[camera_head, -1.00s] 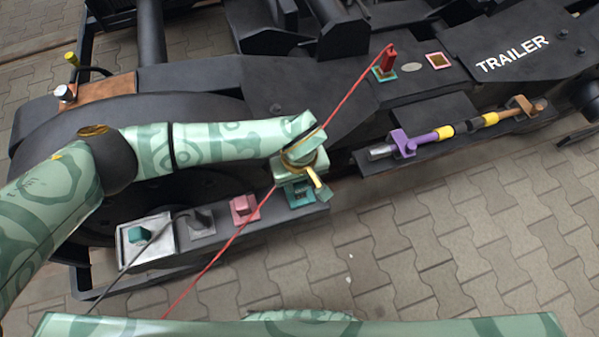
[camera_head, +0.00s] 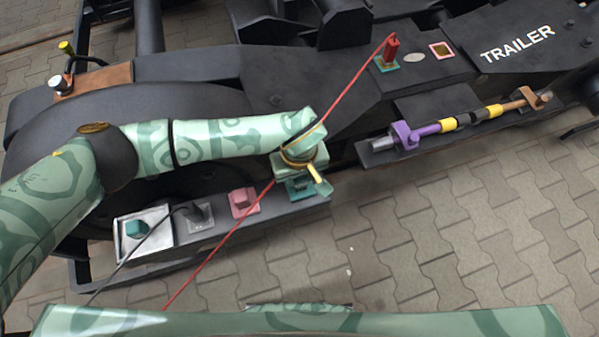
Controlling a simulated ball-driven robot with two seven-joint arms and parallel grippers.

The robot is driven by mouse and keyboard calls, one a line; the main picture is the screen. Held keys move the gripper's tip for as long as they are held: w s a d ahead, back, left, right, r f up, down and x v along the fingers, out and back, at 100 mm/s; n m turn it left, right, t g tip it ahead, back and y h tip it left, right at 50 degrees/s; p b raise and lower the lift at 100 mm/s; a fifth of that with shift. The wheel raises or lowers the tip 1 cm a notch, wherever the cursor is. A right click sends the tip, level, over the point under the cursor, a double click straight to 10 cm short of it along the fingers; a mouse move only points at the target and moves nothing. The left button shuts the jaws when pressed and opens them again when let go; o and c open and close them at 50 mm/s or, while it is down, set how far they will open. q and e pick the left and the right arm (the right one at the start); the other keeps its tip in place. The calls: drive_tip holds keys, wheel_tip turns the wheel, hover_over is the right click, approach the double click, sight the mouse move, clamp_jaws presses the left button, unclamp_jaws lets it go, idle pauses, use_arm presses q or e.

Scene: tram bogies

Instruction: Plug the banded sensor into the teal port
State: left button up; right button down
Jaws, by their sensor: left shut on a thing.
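The teal port (camera_head: 296,193) sits at the right end of the low black ledge with the row of sockets. My left gripper (camera_head: 309,176) is right over it, shut on a part that is mostly hidden. A short yellow stub sticks out beside the jaws. I cannot tell whether the part touches the port or is seated. A rod with yellow and black bands (camera_head: 463,122), purple at one end and orange at the other, lies on a dark shelf to the right. I cannot tell which thing is the banded sensor. My right gripper is not in view.
A pink socket (camera_head: 243,203), a dark socket with a black cable (camera_head: 196,214) and a silver box with a teal block (camera_head: 160,241) stand left of the port. A taut red cable (camera_head: 222,240) runs past my gripper to a red plug (camera_head: 391,50). Paving in front is clear.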

use_arm(q)
drive_tip(key=shift+s+d+p, duration=0.1)
drive_tip(key=shift+p, duration=0.35)
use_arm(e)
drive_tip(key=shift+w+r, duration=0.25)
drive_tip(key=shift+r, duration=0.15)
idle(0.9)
use_arm(q)
drive_tip(key=shift+f, duration=0.5)
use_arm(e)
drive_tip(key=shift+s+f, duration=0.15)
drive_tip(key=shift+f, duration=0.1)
use_arm(q)
drive_tip(key=o, duration=1)
drive_tip(key=shift+r, duration=0.55)
wheel_tip(320, 180, up, 15)
drive_tip(key=p, duration=0.6)
drive_tip(key=shift+p, duration=0.4)
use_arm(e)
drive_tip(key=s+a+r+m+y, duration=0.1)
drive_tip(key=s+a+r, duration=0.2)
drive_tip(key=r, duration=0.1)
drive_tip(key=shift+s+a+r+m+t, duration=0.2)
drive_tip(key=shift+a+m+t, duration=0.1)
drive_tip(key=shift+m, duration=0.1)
